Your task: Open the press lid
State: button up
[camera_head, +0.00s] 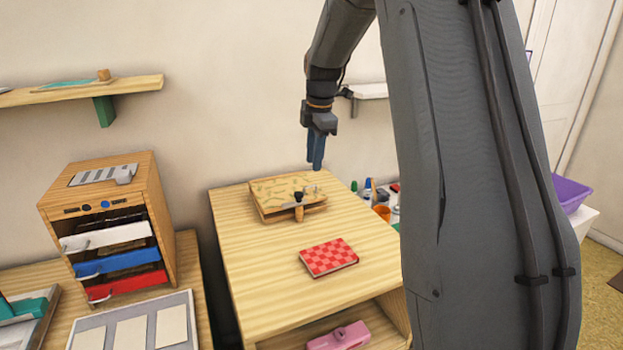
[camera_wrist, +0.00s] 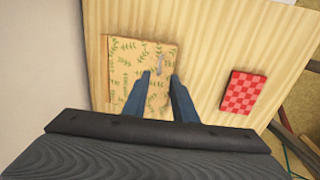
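The press (camera_head: 262,207) is a flat wooden block with a leaf-patterned lid (camera_head: 275,190), lying near the back of the wooden table. Its lid is down, with a small dark knob or latch (camera_head: 298,197) at the front edge. The fingers hide part of the lid in the wrist view.
A red checkered book (camera_head: 328,258) lies on the table in front of the press; bare wood (camera_head: 245,262) is to its left. Small bottles and an orange cup (camera_head: 382,212) stand beyond the right edge. A drawer cabinet (camera_head: 160,205) stands left.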

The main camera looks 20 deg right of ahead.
jog(key=p, duration=0.2)
send_over(312, 195)
jog(key=shift+f, duration=3.7)
grip_shut()
